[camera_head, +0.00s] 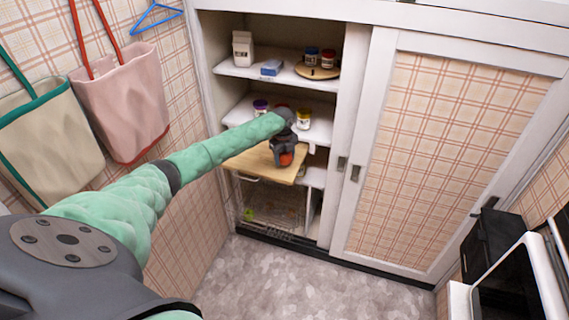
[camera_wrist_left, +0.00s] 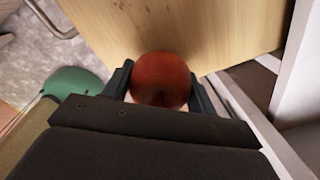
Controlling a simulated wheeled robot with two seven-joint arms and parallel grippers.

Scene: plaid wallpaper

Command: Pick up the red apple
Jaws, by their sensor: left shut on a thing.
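The red apple (camera_head: 286,159) is at the end of my left arm, over the light wooden board (camera_head: 250,163) in the cupboard. In the left wrist view the apple (camera_wrist_left: 161,80) sits between the two fingers of my left gripper (camera_wrist_left: 160,88), with a finger against each side. The gripper is shut on it. The wooden board (camera_wrist_left: 190,25) lies behind the apple; I cannot tell whether the apple touches it. In the head view my left gripper (camera_head: 285,155) partly hides the apple. My right gripper is not in view.
Shelves above hold a white carton (camera_head: 243,49), a blue box (camera_head: 271,67) and jars on a round tray (camera_head: 317,72). A yellow-labelled jar (camera_head: 304,119) stands just behind my gripper. A wire basket (camera_head: 268,208) is below the board. The sliding door (camera_head: 450,150) closes the right side.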

